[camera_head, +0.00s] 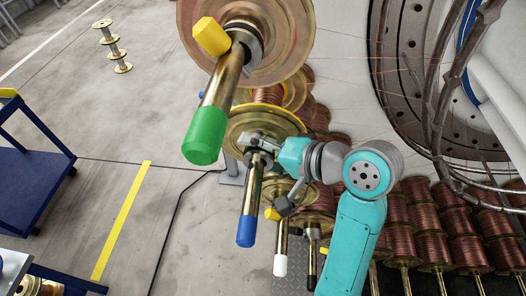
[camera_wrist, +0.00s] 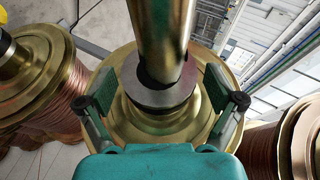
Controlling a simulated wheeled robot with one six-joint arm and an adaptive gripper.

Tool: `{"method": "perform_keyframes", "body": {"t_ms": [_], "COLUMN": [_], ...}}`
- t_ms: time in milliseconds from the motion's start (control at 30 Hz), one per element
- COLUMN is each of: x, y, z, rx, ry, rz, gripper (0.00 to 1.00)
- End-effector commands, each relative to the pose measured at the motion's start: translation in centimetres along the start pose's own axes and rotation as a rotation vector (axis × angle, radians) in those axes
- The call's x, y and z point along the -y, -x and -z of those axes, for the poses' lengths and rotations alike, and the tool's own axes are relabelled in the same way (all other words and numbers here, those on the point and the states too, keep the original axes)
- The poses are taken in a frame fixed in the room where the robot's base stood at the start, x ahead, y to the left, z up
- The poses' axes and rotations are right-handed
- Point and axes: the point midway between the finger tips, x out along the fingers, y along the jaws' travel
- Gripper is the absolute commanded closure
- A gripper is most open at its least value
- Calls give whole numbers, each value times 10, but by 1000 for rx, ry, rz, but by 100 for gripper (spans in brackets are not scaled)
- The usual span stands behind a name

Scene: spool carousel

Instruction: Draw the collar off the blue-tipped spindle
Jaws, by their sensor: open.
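The blue-tipped spindle (camera_head: 252,195) is a brass rod with a blue end cap (camera_head: 246,232), angled down toward the head camera. In the wrist view its brass shaft (camera_wrist: 160,35) runs up out of the picture. The collar (camera_wrist: 160,95) is a grey ring around the shaft, in front of a brass spool flange (camera_wrist: 150,128). My gripper (camera_head: 262,142) is at the inner end of the spindle. In the wrist view its open fingers stand on either side of the collar, apparently apart from it. The head view partly hides the collar behind my gripper.
A larger green-tipped spindle (camera_head: 205,135) with a yellow block (camera_head: 211,37) hangs close at upper left. A white-tipped spindle (camera_head: 281,245) is just right of the blue one. Copper spools (camera_head: 435,250) stand at right. Open floor (camera_head: 120,120) lies left.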

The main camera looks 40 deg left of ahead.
Motion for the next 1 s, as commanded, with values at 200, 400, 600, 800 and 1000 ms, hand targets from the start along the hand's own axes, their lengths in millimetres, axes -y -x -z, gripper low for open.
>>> {"method": "perform_keyframes", "body": {"t_ms": [200, 400, 600, 800, 1000], "x": [0, 0, 0, 0, 1], "y": [0, 0, 2, 7, 12], "z": [0, 0, -5, -16, -28], "rx": [0, 0, 0, 0, 1], "ry": [0, 0, -1, -1, 0], "rz": [0, 1, 1, 1, 0], "gripper": [40, 86, 86, 86, 86]}}
